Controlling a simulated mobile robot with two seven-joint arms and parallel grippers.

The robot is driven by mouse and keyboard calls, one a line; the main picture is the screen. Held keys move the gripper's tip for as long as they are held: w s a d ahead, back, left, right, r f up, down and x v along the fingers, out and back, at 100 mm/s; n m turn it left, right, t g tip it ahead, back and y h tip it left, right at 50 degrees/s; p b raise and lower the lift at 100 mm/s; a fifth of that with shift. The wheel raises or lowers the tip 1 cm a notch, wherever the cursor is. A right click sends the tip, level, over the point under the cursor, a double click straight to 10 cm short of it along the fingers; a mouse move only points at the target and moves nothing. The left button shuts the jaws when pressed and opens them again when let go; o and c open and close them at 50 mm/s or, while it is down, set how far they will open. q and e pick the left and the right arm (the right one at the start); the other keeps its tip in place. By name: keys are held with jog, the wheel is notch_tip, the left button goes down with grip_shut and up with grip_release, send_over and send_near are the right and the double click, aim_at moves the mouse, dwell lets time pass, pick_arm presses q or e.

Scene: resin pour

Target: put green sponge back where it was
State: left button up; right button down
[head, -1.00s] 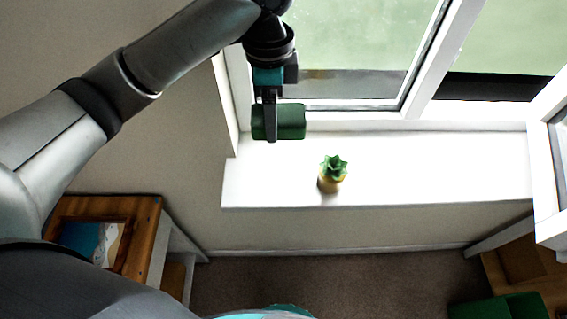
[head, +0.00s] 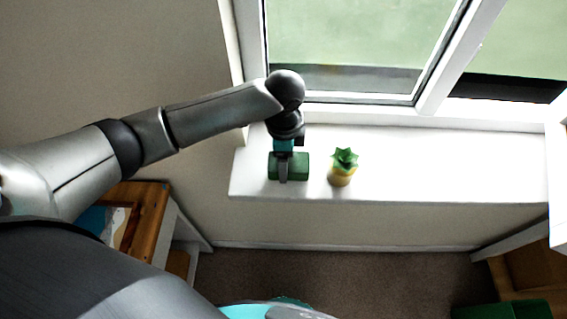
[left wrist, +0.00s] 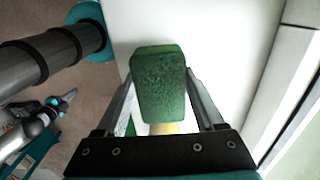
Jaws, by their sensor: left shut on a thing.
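The green sponge (head: 301,166) is a dark green block at the left part of the white windowsill (head: 440,180) in the head view. My left gripper (head: 283,179) is shut on it from above. In the left wrist view the sponge (left wrist: 158,85) sits between the two fingers of my left gripper (left wrist: 160,95), with the white sill behind it. I cannot tell whether the sponge touches the sill. My right gripper does not show in the head view.
A small green plant in a yellow pot (head: 343,168) stands on the sill just right of the sponge. The sill is clear further right. The window frame (head: 350,99) rises behind. A wooden cabinet (head: 150,222) stands lower left, and a green bin (head: 500,311) lower right.

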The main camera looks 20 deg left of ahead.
pick_arm(q)
jog(key=shift+f, duration=0.7)
jog(key=shift+f, duration=0.15)
jog(key=o, duration=1.3)
notch_tip(320, 180, up, 12)
jog(key=shift+r+p, duration=0.2)
jog(key=shift+p, duration=0.2)
